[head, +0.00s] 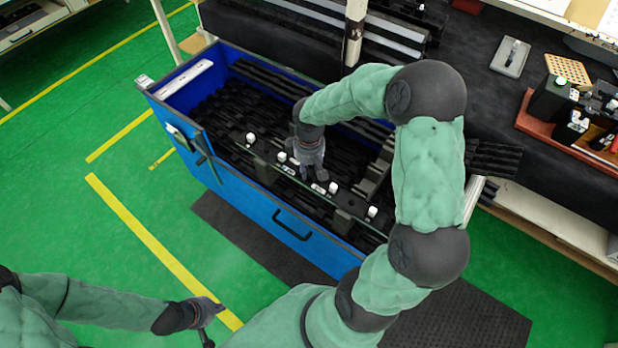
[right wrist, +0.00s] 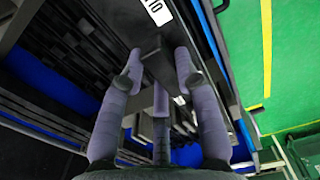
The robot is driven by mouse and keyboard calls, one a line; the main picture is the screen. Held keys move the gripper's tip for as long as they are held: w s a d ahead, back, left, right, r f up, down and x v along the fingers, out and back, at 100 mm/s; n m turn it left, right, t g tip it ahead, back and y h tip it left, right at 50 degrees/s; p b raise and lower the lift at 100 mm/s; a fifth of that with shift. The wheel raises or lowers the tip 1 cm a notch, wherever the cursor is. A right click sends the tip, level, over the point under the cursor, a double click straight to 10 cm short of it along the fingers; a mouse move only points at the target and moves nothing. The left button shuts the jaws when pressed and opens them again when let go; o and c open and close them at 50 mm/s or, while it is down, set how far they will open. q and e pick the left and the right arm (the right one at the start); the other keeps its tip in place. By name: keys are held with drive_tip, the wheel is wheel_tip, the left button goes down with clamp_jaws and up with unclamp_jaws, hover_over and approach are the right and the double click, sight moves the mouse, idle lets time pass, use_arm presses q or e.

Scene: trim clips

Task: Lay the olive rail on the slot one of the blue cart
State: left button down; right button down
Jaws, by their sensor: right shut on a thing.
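The blue cart (head: 292,236) stands in the middle of the head view, full of long dark rails. A dark crossbar with white knobs and small white labels (head: 319,188) runs along its near side. My right gripper (head: 309,172) reaches down into the cart beside these labels. In the right wrist view, my right gripper (right wrist: 158,78) is shut on a dark bar (right wrist: 157,62) just beside a white numbered label (right wrist: 158,10). The bar's colour looks dark grey, so I cannot tell whether it is the olive rail. My left gripper (head: 214,325) is open and empty, low at the left, away from the cart.
A dark workbench (head: 480,90) stands behind the cart, with a red tray (head: 535,118) of devices at right. A post (head: 353,38) rises behind the cart. A dark mat (head: 245,240) lies in front. Green floor at left is clear.

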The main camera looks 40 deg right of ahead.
sight(309, 177)
wheel_tip(309, 177, down, 4)
drive_tip(key=shift+f+b, duration=0.25)
drive_tip(key=shift+b, duration=0.7)
drive_tip(key=shift+r, duration=0.1)
drive_tip(key=c, duration=1.3)
unclamp_jaws()
drive_tip(key=shift+f, duration=0.25)
drive_tip(key=o, duration=0.4)
drive_tip(key=shift+r, duration=0.1)
wheel_tip(309, 177, up, 12)
drive_tip(key=p, duration=0.4)
drive_tip(key=shift+r, duration=0.1)
